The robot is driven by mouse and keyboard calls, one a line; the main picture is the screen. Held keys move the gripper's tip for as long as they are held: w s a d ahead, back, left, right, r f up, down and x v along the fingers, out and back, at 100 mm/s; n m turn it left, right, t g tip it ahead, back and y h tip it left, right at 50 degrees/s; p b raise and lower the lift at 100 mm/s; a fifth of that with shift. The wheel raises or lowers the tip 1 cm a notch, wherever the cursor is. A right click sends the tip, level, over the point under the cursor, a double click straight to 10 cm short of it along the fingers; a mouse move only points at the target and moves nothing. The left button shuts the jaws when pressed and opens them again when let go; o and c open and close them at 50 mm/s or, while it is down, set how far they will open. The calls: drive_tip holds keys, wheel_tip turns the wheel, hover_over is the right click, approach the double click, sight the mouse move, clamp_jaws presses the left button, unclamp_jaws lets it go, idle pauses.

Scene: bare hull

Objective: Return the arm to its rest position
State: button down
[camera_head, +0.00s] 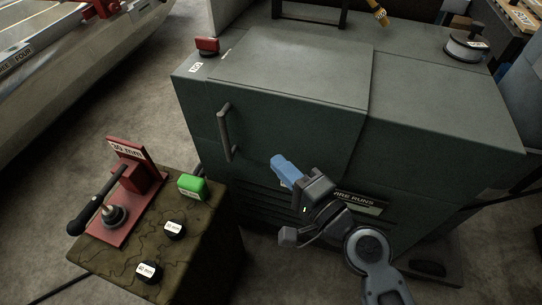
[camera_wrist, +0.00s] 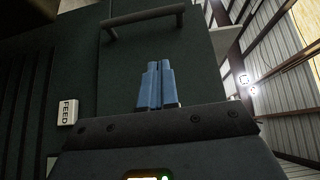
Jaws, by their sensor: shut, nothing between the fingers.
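My gripper (camera_head: 276,160) has blue fingers and is held in front of the dark green cabinet (camera_head: 420,108), right of and below its bar handle (camera_head: 224,132). In the wrist view the two blue fingers (camera_wrist: 159,66) are together with nothing between them. The bar handle (camera_wrist: 144,20) shows beyond the fingertips, apart from them as far as I can tell. My grey arm runs from the gripper down to the bottom edge of the head view.
A low stand (camera_head: 199,250) at the left holds a red 30 mm fixture (camera_head: 127,205) with a black lever, a green block (camera_head: 192,186) and two black knobs. A red item (camera_head: 207,45) and a spool (camera_head: 466,47) sit on the cabinet.

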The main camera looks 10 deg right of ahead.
drive_tip(key=shift+s+d, duration=0.2)
drive_tip(key=shift+s, duration=0.2)
drive_tip(key=s+d+n+g+h+p, duration=0.1)
drive_tip(key=s+d+n+h+p, duration=0.15)
drive_tip(key=s, duration=0.65)
drive_tip(key=s+d+n+g+h+p, duration=0.1)
drive_tip(key=s+d+h+p, duration=0.2)
drive_tip(key=s, duration=0.6)
drive_tip(key=s+d+r+n+h+p, duration=0.1)
drive_tip(key=s+d+r+n, duration=0.1)
drive_tip(key=s+r+n, duration=0.2)
drive_tip(key=s+d+r+n+h+p, duration=0.1)
drive_tip(key=s+r+n, duration=0.4)
drive_tip(key=s+r, duration=0.5)
drive_tip(key=shift+s+d+p, duration=0.5)
drive_tip(key=shift+s+d, duration=0.1)
drive_tip(key=shift+d, duration=0.6)
drive_tip(key=shift+n, duration=0.25)
